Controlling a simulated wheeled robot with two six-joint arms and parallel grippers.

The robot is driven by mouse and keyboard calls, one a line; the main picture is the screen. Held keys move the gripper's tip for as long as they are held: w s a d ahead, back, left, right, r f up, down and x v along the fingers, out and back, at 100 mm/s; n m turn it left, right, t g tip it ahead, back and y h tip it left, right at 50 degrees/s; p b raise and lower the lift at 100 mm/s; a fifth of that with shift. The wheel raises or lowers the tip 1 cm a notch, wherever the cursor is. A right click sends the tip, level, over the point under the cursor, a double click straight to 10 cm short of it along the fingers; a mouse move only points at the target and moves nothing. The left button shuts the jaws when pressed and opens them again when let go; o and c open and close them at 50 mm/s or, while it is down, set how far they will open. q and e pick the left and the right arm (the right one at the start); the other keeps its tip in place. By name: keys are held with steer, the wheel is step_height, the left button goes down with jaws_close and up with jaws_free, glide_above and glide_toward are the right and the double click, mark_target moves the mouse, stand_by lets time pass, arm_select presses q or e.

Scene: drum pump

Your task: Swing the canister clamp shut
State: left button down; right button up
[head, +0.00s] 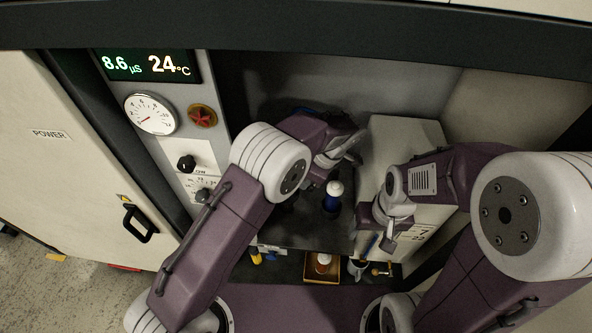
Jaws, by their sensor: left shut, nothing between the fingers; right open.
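My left gripper (346,148) is in the dark recess of the cabinet, at the far end of my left arm, shut and empty. A small dark-blue bottle-like thing with a white top (333,196), possibly the canister, stands upright just below it in the picture. I cannot make out the clamp; my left forearm and wrist cover part of the recess, and a bit of blue shows behind them. My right gripper (377,243) is open, pointing down in front of the pale box, to the right of the blue and white thing.
The pale box (398,140) takes up the recess's right side. A panel on the left carries a round gauge (151,114), a red knob (202,115) and black knobs (187,163). A small wooden tray (322,267) and a cup (358,268) are on the front ledge.

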arm_select(q)
steer(key=shift+n+g, duration=0.3)
steer(key=shift+n, duration=0.6)
steer(key=shift+s+d+p, duration=0.6)
steer(key=shift+s+d, duration=0.2)
steer(key=shift+d, duration=0.25)
steer(key=shift+s+d+p, duration=0.55)
steer(key=shift+s+d, duration=0.25)
steer(key=shift+d, duration=0.25)
